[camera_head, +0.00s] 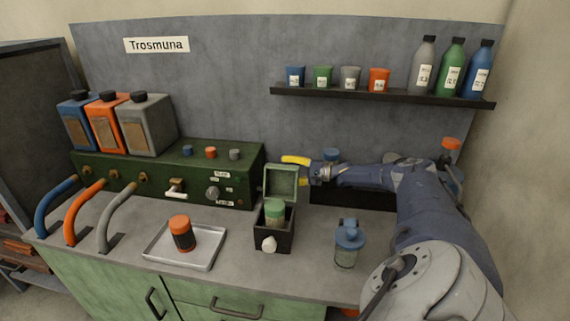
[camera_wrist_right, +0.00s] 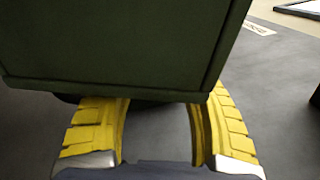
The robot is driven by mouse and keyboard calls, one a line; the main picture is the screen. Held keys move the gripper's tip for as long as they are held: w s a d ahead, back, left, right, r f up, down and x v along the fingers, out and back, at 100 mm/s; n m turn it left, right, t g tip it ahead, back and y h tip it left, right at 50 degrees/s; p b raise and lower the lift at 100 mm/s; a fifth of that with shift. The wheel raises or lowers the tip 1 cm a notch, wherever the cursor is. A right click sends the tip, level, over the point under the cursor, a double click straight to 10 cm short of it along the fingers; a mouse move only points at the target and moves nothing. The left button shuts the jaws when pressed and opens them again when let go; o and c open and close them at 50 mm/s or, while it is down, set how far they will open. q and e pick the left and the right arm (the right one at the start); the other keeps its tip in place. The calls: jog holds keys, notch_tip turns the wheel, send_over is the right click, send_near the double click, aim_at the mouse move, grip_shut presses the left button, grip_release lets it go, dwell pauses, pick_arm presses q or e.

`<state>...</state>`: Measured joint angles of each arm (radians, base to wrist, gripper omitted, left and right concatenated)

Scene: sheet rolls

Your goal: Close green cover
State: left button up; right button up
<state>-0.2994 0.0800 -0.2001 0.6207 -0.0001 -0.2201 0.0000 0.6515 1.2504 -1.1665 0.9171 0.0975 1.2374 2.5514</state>
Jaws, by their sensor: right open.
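The green cover (camera_head: 281,181) stands raised and open at the back of a small dark box (camera_head: 272,237) on the counter. A green-capped container (camera_head: 275,211) stands in the box. My right gripper (camera_head: 300,168) is behind and to the right of the cover's upper part, with its yellow fingers apart. In the right wrist view the dark green cover (camera_wrist_right: 120,45) fills the upper left, in front of the open fingers (camera_wrist_right: 160,102) and hiding their tips. Nothing shows between the fingers; I cannot tell whether they touch the cover. My left gripper is out of view.
A metal tray (camera_head: 160,254) with an orange-capped jar (camera_head: 181,233) lies left of the box. A blue-lidded jar (camera_head: 348,245) stands to the right. A green machine (camera_head: 130,165) stands behind left. A shelf (camera_head: 375,95) with cups and bottles hangs above my right arm.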

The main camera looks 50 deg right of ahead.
jog(key=shift+c, duration=0.4)
grip_shut()
jog(key=shift+r, duration=0.1)
